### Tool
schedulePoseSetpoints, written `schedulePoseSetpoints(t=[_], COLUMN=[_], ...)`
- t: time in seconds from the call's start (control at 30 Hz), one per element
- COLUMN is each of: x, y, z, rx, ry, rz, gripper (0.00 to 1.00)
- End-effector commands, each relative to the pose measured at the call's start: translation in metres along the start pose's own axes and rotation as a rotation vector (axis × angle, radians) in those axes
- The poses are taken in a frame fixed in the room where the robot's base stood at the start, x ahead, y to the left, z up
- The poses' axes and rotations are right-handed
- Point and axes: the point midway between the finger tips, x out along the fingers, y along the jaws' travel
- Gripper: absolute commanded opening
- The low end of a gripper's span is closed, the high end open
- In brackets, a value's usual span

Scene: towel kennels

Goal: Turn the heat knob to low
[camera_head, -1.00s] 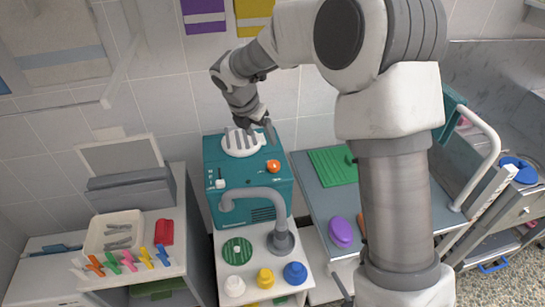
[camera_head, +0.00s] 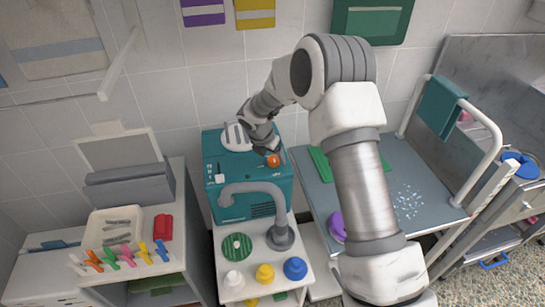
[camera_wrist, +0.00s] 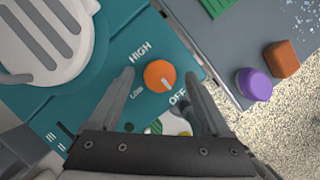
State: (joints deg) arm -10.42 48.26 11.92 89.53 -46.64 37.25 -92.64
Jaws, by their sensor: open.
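The orange heat knob (camera_wrist: 160,76) is on the teal heater unit (camera_head: 221,159), with HIGH, LOW and OFF printed around it. Its white pointer mark is on the lower right side, facing the OFF label. In the head view the knob (camera_head: 273,161) is on the unit's top right part. My gripper (camera_wrist: 160,77) is open, one finger on either side of the knob with a gap to each. In the head view my gripper (camera_head: 270,149) is right by the knob, partly covering its surroundings. Whether the fingertips reach down to knob height is unclear.
A white ribbed vent (camera_wrist: 50,40) lies left of the knob. A grey curved pipe (camera_head: 254,192) stands in front of the unit. To the right is a grey table (camera_head: 410,170) with a green mat (camera_head: 321,163). Purple (camera_wrist: 254,84) and brown (camera_wrist: 282,59) pieces lie right of the unit.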

Motion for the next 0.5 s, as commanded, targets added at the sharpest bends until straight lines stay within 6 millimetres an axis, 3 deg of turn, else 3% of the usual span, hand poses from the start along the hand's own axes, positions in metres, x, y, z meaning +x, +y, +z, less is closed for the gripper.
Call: schedulePoseSetpoints(t=[0.33, 0.37, 0.5], x=[0.0055, 0.0054, 0.0053], y=[-0.0002, -0.0002, -0.0002], z=[0.0002, 0.0002, 0.0001], rx=[0.001, 0.001, 0.001], ry=[0.0, 0.0, 0.0], rz=[0.0, 0.0, 0.0], gripper=[0.82, 0.8, 0.55])
